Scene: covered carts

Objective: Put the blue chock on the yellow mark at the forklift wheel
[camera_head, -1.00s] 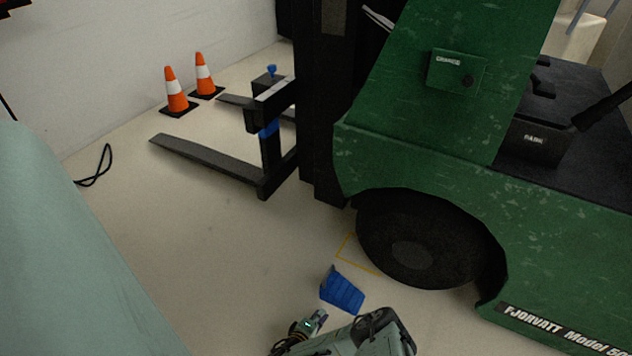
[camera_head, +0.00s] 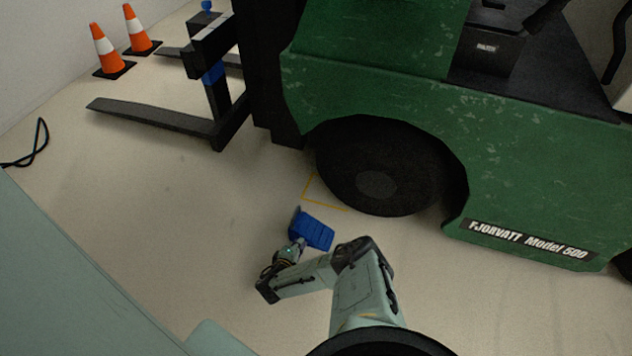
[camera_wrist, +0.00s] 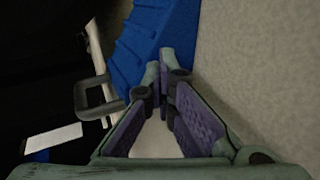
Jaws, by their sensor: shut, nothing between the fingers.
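The blue chock (camera_head: 316,232) lies on the floor in the head view, just in front of the yellow mark (camera_head: 322,206) and apart from it. The mark is a thin yellow outline beside the dark forklift wheel (camera_head: 374,184). My gripper (camera_head: 302,242) is at the near left side of the chock. In the wrist view, the fingertips of my gripper (camera_wrist: 161,66) are together with nothing between them. The chock (camera_wrist: 152,38) shows as a ribbed blue surface just beyond the tips. Whether they touch it I cannot tell.
The green forklift (camera_head: 400,105) fills the right and back. Its dark fork (camera_head: 150,119) reaches out low at the left. Two orange cones (camera_head: 107,48) stand by the wall, and a black cable (camera_head: 35,150) lies at the left. The floor left of the chock is clear.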

